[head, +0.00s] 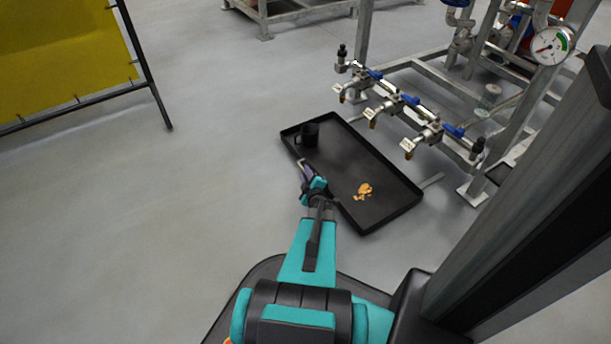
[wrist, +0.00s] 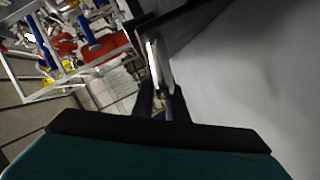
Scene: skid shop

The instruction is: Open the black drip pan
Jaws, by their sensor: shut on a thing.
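The black drip pan (head: 395,217) lies low near the floor, out in front of the metal valve frame. A black mug (head: 307,135) stands in its far left part and a small orange-yellow patch (head: 364,191) lies on its floor. My gripper (head: 305,172) is at the pan's near left side, shut on a pale bar-like handle there. In the wrist view the pale handle (wrist: 154,62) shows between the dark fingers of my gripper (wrist: 161,90), against the dark pan (wrist: 185,25). The exact contact of the fingers is hard to see.
Several taps with blue levers (head: 410,100) hang on the steel frame (head: 410,64) beyond the pan. A pressure gauge (head: 551,45) is at the upper right. A yellow panel (head: 65,55) stands at the left. Grey floor (head: 130,220) is clear left of the pan.

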